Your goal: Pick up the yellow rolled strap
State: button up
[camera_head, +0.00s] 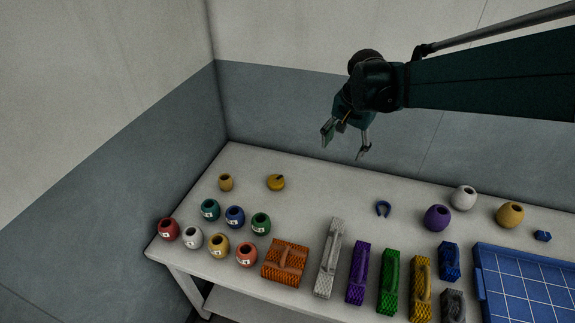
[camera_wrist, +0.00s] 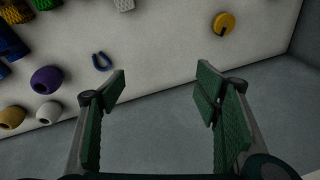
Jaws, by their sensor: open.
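The yellow rolled strap (camera_head: 276,183) is a round, flat roll with a dark mark on top. It lies on the white table near its back edge, left of the middle in the head view. In the wrist view the yellow rolled strap (camera_wrist: 224,23) shows at the upper right, beyond the right finger. My gripper (camera_head: 344,145) is open and empty. It hangs in the air above the table's back edge, to the right of the strap and apart from it. In the wrist view my gripper (camera_wrist: 162,82) has its two green-padded fingers spread wide.
Several numbered pots, such as a green one (camera_head: 260,223), stand in front. A blue horseshoe shape (camera_head: 383,209) lies to the right. Netted blocks with handles (camera_head: 329,258) and a blue tray (camera_head: 530,252) fill the front right.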

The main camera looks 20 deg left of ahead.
jog(key=w+a+f+m+g, duration=0.1)
jog(key=w+a+f, duration=0.4)
jog(key=a+f, duration=0.55)
jog(key=m+g+h, duration=0.1)
jog(key=g, duration=0.1)
send_over(276, 180)
notch_tip(276, 180, down, 12)
jog(key=shift+d+r, duration=0.15)
jog(key=shift+r, duration=0.05)
jog(key=shift+a+f, duration=0.3)
jog(key=shift+f, duration=0.05)
jog(key=shift+f, duration=1.3)
jog(key=shift+f+b, duration=0.3)
jog(key=shift+f, duration=2.3)
